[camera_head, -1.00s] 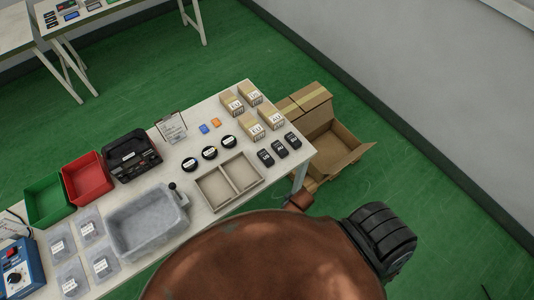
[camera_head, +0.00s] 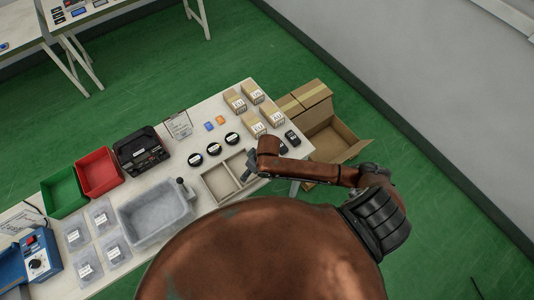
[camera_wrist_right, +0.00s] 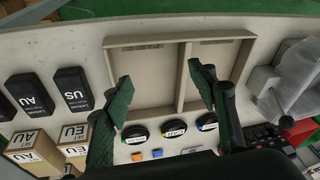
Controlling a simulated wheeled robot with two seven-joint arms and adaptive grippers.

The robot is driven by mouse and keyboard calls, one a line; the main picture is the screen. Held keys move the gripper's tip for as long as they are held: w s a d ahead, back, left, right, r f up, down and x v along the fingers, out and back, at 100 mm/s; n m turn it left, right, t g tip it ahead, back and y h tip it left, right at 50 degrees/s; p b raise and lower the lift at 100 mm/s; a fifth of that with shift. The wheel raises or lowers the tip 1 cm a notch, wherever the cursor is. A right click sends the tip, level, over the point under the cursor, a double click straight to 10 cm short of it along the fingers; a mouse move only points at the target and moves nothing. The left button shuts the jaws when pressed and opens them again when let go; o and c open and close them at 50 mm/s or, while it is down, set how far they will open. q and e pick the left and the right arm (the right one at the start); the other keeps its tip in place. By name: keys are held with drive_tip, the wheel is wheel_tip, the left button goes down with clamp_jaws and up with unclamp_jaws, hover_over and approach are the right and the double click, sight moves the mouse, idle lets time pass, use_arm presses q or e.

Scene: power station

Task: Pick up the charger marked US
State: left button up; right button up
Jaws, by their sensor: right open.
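The charger marked US (camera_wrist_right: 73,90) is black and lies on the white table, left of the two-compartment tray in the right wrist view. A black charger marked AU (camera_wrist_right: 30,92) lies just left of it. My right gripper (camera_wrist_right: 160,80) is open and empty over the tray, with the US charger to the left, outside its fingers. In the head view the right gripper (camera_head: 250,164) is above the tray's right part. My arm hides the US charger there; the two other chargers show at the table's right, one nearer (camera_head: 281,147) and one at the edge (camera_head: 292,138). My left gripper is not in view.
The beige tray (camera_wrist_right: 143,41) is empty. Several cartons, including one marked EU (camera_wrist_right: 75,134), stand near the chargers. Three round black tins (camera_head: 213,149) sit beside the tray. A grey bin (camera_head: 156,211) stands farther left, and an open cardboard box (camera_head: 335,145) is beyond the table's right edge.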

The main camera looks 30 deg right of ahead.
drive_tip(key=w+d+m, duration=0.1)
drive_tip(key=w+d, duration=0.1)
drive_tip(key=d, duration=0.2)
drive_tip(key=w+d+m+h, duration=0.1)
drive_tip(key=w+d, duration=0.1)
drive_tip(key=d, duration=0.2)
drive_tip(key=w+d+g+h, duration=0.1)
drive_tip(key=w+d, duration=0.1)
drive_tip(key=d, duration=0.2)
drive_tip(key=shift+w+d+r+m, duration=0.25)
drive_tip(key=shift+w+d+m, duration=0.05)
drive_tip(key=shift+w+m, duration=0.1)
drive_tip(key=shift+d+f, duration=0.2)
drive_tip(key=shift+f, duration=0.05)
drive_tip(key=shift+w+a+f+p, duration=0.15)
drive_tip(key=shift+w+f, duration=0.1)
drive_tip(key=shift+f, duration=1.55)
drive_tip(key=shift+w+d+f+p, duration=0.15)
drive_tip(key=shift+w+f, duration=0.1)
drive_tip(key=shift+f, duration=1.5)
drive_tip(key=shift+a, duration=0.1)
drive_tip(key=shift+c, duration=0.5)
drive_tip(key=c, duration=1.3)
